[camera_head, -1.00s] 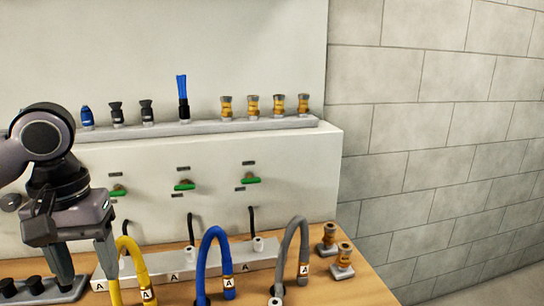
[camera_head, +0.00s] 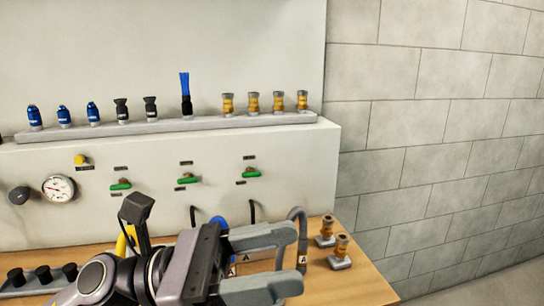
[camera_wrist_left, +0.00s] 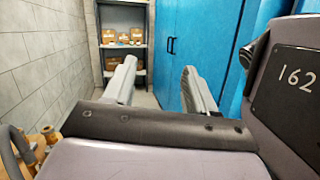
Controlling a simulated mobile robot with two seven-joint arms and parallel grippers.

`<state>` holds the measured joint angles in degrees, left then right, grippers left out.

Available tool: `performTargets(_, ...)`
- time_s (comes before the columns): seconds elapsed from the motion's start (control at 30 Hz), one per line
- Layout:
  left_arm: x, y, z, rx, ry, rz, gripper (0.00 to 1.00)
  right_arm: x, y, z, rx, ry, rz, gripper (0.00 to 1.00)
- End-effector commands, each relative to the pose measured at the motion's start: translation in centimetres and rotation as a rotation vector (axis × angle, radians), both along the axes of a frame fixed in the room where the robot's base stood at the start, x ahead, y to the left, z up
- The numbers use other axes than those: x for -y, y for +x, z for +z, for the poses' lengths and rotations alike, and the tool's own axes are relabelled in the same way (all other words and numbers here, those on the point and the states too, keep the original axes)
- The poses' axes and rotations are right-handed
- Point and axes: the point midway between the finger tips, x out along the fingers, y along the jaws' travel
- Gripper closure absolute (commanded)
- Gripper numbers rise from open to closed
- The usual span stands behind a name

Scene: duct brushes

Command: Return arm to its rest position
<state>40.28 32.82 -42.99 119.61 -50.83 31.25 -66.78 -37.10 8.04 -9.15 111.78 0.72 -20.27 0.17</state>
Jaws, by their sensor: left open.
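My left gripper (camera_head: 285,262) is low in the head view, above the front of the wooden bench. Its two grey fingers point right and stand apart, with nothing between them. In the left wrist view its fingers (camera_wrist_left: 158,85) are also apart and empty, facing a shelf and blue cabinets. My left arm and gripper hide much of the yellow hose (camera_head: 122,243) and the blue hose (camera_head: 219,222). The grey hose (camera_head: 302,232) shows just beyond the fingertips; I cannot tell whether they touch. My right gripper is not in view.
A grey ledge (camera_head: 160,131) holds blue, black and brass fittings and an upright blue brush (camera_head: 185,92). Green valves (camera_head: 188,179) and a gauge (camera_head: 58,188) are on the white panel. Two brass fittings (camera_head: 341,250) stand at the bench's right. A shelf (camera_wrist_left: 124,18) stands beyond.

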Motion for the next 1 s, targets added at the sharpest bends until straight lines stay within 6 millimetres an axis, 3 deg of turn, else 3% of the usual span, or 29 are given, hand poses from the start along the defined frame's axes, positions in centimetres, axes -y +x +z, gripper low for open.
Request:
performTargets(0.1,-1.4,2.1,1.4,-0.321,-0.226,0.081,0.44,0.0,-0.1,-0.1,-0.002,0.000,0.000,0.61)
performTargets(0.2,-3.6,4.4,1.5,-0.599,-0.414,0.148,0.44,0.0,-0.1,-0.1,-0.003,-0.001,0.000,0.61)
performTargets(0.37,-8.0,8.1,-1.4,-1.048,-0.716,0.258,0.44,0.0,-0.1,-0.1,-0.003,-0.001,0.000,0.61)
performTargets(0.5,-12.3,10.0,-6.6,-1.431,-0.987,0.366,0.44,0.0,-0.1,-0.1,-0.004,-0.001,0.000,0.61)
performTargets(0.63,-16.0,9.8,-13.3,-1.769,-1.251,0.483,0.44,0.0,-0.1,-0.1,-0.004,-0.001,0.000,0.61)
performTargets(0.77,-19.1,7.1,-20.5,-2.079,-1.529,0.628,0.44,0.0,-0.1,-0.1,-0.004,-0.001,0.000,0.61)
performTargets(0.9,-21.2,2.3,-27.3,-2.337,-1.818,0.810,0.44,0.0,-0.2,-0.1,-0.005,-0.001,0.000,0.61)
performTargets(0.93,-21.6,1.2,-28.4,2.375,1.872,-0.849,0.44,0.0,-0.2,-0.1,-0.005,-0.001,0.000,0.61)
performTargets(1.0,-22.1,-1.2,-30.4,2.229,1.807,-0.851,0.44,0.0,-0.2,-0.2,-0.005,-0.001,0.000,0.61)
